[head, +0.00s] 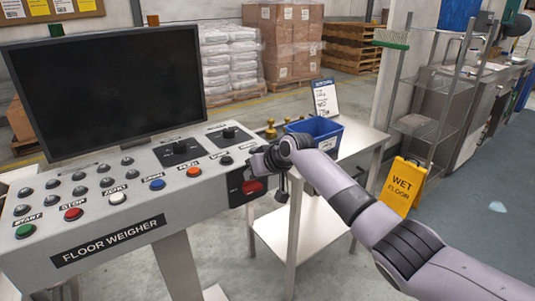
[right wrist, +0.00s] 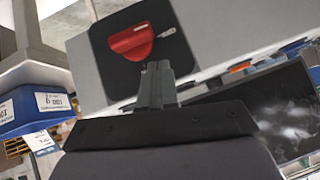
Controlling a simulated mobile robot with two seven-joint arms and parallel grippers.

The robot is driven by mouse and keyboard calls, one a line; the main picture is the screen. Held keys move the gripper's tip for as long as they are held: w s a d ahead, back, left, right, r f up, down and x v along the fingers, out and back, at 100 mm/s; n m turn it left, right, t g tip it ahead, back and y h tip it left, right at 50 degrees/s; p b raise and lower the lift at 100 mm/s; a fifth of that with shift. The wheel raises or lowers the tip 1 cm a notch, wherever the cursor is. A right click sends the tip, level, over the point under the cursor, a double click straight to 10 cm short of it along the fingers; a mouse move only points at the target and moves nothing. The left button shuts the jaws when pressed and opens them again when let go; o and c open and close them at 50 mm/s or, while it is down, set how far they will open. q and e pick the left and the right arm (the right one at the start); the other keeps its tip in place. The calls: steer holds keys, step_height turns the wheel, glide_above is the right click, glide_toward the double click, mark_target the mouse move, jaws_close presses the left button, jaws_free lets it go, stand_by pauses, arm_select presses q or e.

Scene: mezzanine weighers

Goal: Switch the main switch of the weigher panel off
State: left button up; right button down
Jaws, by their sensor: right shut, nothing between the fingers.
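The weigher panel (head: 205,181) is a grey slanted console marked FLOOR WEIGHER. Its main switch (head: 252,187) is a red handle on a dark plate at the console's right end, partly covered by my right arm. In the right wrist view the red handle (right wrist: 132,42) shows large on its black plate, with a small silvery piece beside it. I cannot read whether it is on or off. My right gripper (right wrist: 157,72) is shut and empty, its tips close to the handle's lower edge; I cannot tell whether they touch. My left gripper is not in view.
A black monitor (head: 105,92) stands behind the panel's coloured buttons. Right of the panel, a side table (head: 357,140) carries a blue bin (head: 322,132) and a sign. A yellow wet-floor sign (head: 402,186) stands further right. Open floor lies beyond it.

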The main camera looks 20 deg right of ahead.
steer(key=a+b+v, duration=0.1)
steer(key=v, duration=0.9)
steer(key=shift+s+a+r, duration=0.2)
steer(key=shift+s, duration=0.1)
steer(key=s+f+t, duration=0.1)
steer(key=s+f, duration=0.5)
steer(key=f, duration=0.5)
steer(key=s+f, duration=0.6)
steer(key=f, duration=0.5)
steer(key=s+d+f+t+h, duration=0.1)
steer(key=s+f, duration=0.3)
steer(key=s, duration=0.7)
steer(key=s+d+f+h, duration=0.1)
steer(key=s+d+f, duration=0.2)
steer(key=s, duration=0.8)
steer(key=shift+f+m+t+h, duration=0.3)
steer(key=shift+f+t, duration=0.1)
steer(key=shift+f, duration=0.35)
